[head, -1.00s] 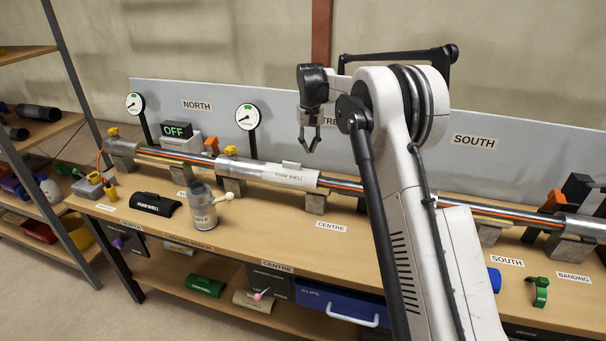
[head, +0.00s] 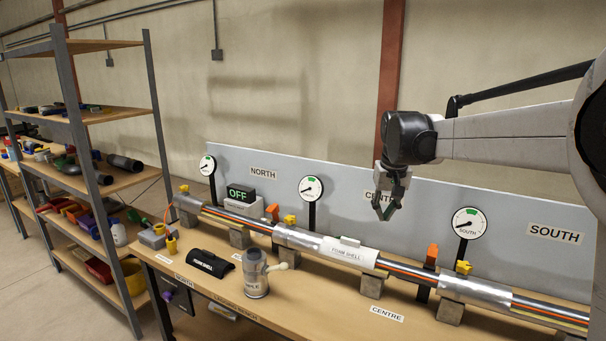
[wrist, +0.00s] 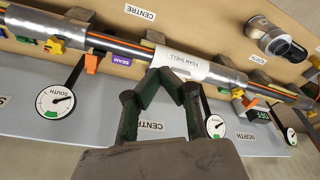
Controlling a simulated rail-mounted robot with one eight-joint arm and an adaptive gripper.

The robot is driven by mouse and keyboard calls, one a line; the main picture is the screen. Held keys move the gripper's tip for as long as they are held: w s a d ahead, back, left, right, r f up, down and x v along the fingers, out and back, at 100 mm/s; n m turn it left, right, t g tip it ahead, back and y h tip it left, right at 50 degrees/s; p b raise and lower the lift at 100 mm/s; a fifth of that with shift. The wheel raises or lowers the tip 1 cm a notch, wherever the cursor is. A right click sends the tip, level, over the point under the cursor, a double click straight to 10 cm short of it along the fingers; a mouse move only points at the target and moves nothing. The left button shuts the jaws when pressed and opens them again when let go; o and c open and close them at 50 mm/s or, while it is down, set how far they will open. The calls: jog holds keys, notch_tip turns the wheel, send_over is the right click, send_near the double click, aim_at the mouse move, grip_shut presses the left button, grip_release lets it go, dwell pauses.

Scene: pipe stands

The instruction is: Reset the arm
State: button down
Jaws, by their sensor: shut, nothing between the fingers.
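My gripper (head: 386,214) hangs from my arm in front of the grey back panel, fingers pointing down, above the pipe (head: 406,271) near the centre stretch. Its fingertips meet with nothing between them. In the wrist view the gripper (wrist: 172,74) shows its two dark fingers closing to a point in front of the white foam shell (wrist: 183,64). In the head view the foam shell (head: 348,252) sits on the pipe, below and left of the fingers, apart from them.
Gauges (head: 310,189) and an OFF display (head: 241,193) rise behind the pipe. Shelving (head: 110,190) stands at left. The air left of my gripper is clear.

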jog(key=s+r+t, duration=0.1)
jog(key=s+r, duration=0.1)
jog(key=s, duration=0.8)
jog(key=s+f+t+b, duration=0.1)
jog(key=s+f, duration=0.2)
jog(key=s, duration=0.5)
jog(key=s+f+t+b, duration=0.1)
jog(key=s+f, duration=0.3)
jog(key=s, duration=0.5)
jog(key=s+a+f+t+b, duration=0.1)
jog(key=s+f, duration=0.3)
jog(key=s, duration=0.4)
jog(key=shift+s+t, duration=0.3)
